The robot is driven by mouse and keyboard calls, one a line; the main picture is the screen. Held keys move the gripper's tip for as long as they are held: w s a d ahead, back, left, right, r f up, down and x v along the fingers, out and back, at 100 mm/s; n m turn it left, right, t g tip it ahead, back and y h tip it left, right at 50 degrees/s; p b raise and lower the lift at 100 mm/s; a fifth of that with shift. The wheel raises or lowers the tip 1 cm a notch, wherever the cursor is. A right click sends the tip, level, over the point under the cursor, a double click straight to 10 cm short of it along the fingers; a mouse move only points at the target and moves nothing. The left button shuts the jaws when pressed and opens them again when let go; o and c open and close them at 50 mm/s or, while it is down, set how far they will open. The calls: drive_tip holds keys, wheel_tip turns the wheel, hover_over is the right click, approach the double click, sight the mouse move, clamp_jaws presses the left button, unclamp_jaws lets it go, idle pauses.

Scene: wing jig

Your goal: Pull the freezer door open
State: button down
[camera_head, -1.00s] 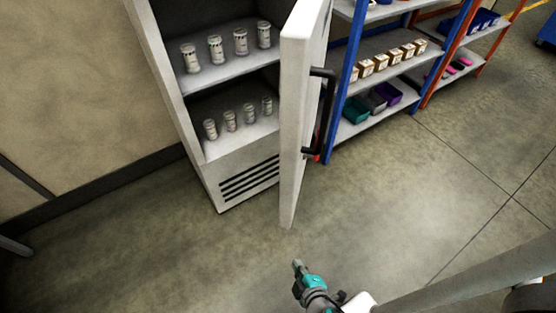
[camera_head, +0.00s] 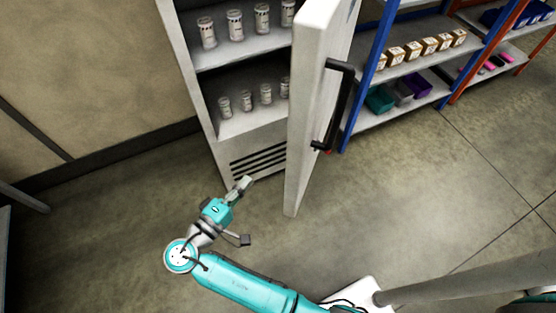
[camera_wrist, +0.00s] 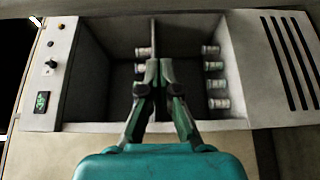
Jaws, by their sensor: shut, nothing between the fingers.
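The freezer (camera_head: 232,150) is a tall white cabinet with its door (camera_head: 303,130) standing open, swung out to the right. A black bar handle (camera_head: 338,105) is on the door's outer face. My gripper (camera_head: 245,183) is in front of the freezer's lower part, left of the door, on its inner side. It is apart from the handle and does not touch the door in view. In the wrist view my gripper (camera_wrist: 159,66) is shut and empty, facing the open cabinet. The handle is not in the wrist view.
Several white canisters (camera_head: 235,25) stand on the freezer shelves. A blue-post shelf unit (camera_head: 375,75) with boxes (camera_head: 413,50) and coloured bins (camera_head: 379,99) stands to the right, behind the door. The floor (camera_head: 400,200) to the right and in front is clear.

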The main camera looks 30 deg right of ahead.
drive_tip(key=w+d, duration=0.2)
drive_tip(key=d, duration=0.9)
drive_tip(key=shift+d, duration=0.15)
drive_tip(key=shift+s, duration=0.1)
